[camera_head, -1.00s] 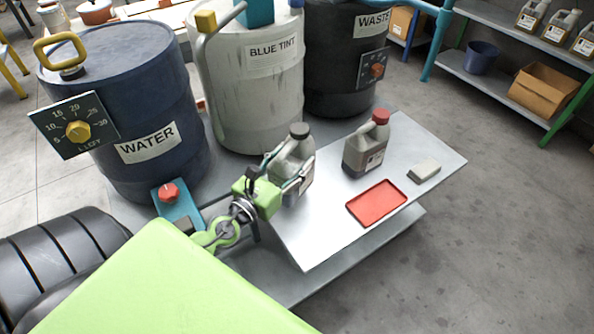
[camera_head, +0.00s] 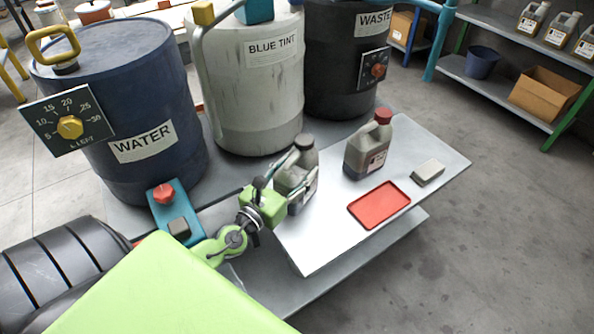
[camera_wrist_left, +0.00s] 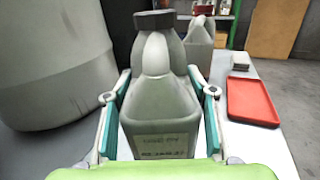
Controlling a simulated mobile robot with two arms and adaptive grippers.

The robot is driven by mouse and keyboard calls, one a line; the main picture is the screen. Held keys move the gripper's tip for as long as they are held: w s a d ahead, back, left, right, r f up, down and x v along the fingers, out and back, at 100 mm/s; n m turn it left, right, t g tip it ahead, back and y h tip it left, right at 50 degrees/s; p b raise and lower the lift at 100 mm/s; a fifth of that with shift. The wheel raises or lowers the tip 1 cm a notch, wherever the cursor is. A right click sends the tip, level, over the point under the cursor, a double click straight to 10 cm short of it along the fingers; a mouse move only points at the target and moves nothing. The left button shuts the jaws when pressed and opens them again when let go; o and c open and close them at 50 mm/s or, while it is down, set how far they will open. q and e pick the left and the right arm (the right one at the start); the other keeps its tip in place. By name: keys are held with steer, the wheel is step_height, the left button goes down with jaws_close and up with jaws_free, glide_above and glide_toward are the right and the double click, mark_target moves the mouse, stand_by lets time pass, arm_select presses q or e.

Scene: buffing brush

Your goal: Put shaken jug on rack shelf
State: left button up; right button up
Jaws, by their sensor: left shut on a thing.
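A grey jug with a dark cap (camera_head: 297,172) stands at the left part of the metal table (camera_head: 330,232). My left gripper (camera_head: 294,178) is shut on this jug. In the left wrist view the jug (camera_wrist_left: 158,95) sits upright between the two fingers, with its label facing me. A second grey jug with a red cap (camera_head: 369,148) stands further right on the table. The rack shelf (camera_head: 500,82) is at the upper right, with several jugs (camera_head: 560,27) on its upper level. My right gripper is not in view.
A red tray (camera_head: 379,205) and a pale block (camera_head: 428,172) lie on the table. Drums marked WATER (camera_head: 130,110), BLUE TINT (camera_head: 250,90) and WASTE (camera_head: 340,70) stand behind. A blue bucket (camera_head: 482,63) and a cardboard box (camera_head: 544,94) occupy the lower shelf. Floor at right is clear.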

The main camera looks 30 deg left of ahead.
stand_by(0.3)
arm_select(q)
steer(key=o, duration=1.6)
steer(key=shift+s+r, duration=0.1)
